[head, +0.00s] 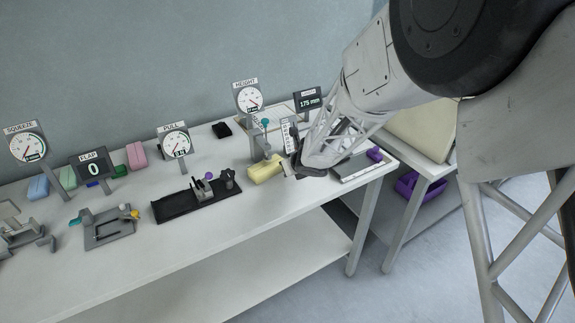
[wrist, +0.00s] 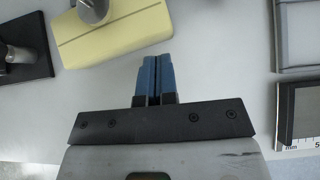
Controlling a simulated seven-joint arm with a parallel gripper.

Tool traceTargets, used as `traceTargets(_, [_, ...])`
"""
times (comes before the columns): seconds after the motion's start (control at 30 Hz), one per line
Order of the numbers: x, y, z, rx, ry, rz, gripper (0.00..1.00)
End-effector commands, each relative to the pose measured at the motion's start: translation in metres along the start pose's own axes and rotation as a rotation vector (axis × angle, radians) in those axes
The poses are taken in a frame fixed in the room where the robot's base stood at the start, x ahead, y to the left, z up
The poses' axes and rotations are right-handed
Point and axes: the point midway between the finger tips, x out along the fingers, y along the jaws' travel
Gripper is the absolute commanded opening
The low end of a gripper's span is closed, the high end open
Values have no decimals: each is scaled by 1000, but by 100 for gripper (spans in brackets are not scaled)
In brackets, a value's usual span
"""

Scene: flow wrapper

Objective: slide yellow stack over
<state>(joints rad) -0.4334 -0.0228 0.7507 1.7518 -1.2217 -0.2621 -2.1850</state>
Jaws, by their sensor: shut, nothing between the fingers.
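A pale yellow stack (head: 265,171) sits on the white table under the height gauge (head: 248,97). In the wrist view the yellow stack (wrist: 112,30) lies at the top left, with a round metal foot over its top face and a dark line along its near side. My gripper (head: 296,168) is just right of the stack in the head view. In the wrist view my gripper (wrist: 156,62) has its two blue fingertips together and empty, close to the stack's right end.
A grey tray with a ruler edge (head: 355,166) lies to the right, with a purple block (head: 375,154) on it. A pull gauge rig on a black base (head: 190,202) stands left. Pink (head: 137,155) and blue (head: 38,187) blocks sit farther left. Bare table lies in front of the stack.

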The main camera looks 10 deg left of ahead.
Motion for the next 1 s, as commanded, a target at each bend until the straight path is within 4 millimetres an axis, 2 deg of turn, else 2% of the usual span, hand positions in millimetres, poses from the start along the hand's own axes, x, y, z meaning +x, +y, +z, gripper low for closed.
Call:
traceTargets(0.27, [-14,0,-13,0,0,0,0])
traceTargets(0.8, [-92,0,-12,0,-1,0,0])
traceTargets(1.0, [-108,0,-12,-1,-1,0,0])
